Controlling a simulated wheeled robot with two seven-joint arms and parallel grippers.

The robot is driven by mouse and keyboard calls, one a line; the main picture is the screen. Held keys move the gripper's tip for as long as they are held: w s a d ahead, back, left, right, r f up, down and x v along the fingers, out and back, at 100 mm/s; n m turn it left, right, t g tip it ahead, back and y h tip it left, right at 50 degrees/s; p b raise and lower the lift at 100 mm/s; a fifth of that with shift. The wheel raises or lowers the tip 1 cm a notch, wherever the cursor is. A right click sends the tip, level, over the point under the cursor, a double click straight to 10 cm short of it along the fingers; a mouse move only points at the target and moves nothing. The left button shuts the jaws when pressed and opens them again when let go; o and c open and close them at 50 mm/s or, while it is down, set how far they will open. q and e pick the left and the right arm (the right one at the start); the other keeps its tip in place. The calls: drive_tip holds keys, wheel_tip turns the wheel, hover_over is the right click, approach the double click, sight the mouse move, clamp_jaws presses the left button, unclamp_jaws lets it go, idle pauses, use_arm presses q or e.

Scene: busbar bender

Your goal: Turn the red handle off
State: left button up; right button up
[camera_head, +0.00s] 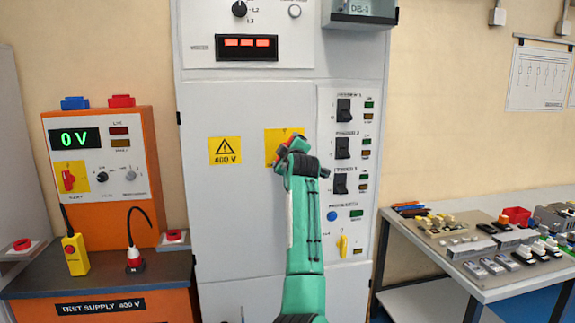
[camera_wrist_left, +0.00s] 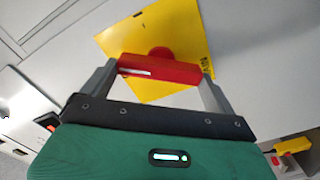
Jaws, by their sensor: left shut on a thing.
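The red handle (camera_wrist_left: 158,70) sits on a yellow plate (camera_wrist_left: 188,30) on the grey cabinet front. In the left wrist view my left gripper (camera_wrist_left: 160,75) has one grey finger at each end of the handle and is shut on it. In the head view the gripper (camera_head: 287,148) is at the yellow plate (camera_head: 271,140), with little of the red showing past it. The handle's exact angle is hard to tell there because my green arm covers much of it. My right gripper is in neither view.
The grey cabinet (camera_head: 240,200) carries black breaker switches (camera_head: 343,148) right of my arm. A table (camera_head: 460,240) with small parts stands right.

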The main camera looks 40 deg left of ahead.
use_arm(q)
drive_tip(key=shift+f+n+b, duration=0.15)
drive_tip(key=shift+n+b, duration=0.95)
drive_tip(key=shift+n, duration=2.3)
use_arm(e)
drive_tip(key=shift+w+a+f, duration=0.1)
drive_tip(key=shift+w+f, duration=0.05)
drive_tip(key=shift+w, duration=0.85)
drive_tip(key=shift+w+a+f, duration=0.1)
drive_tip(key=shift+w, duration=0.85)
use_arm(q)
drive_tip(key=o, duration=1.1)
drive_tip(key=shift+s, duration=0.1)
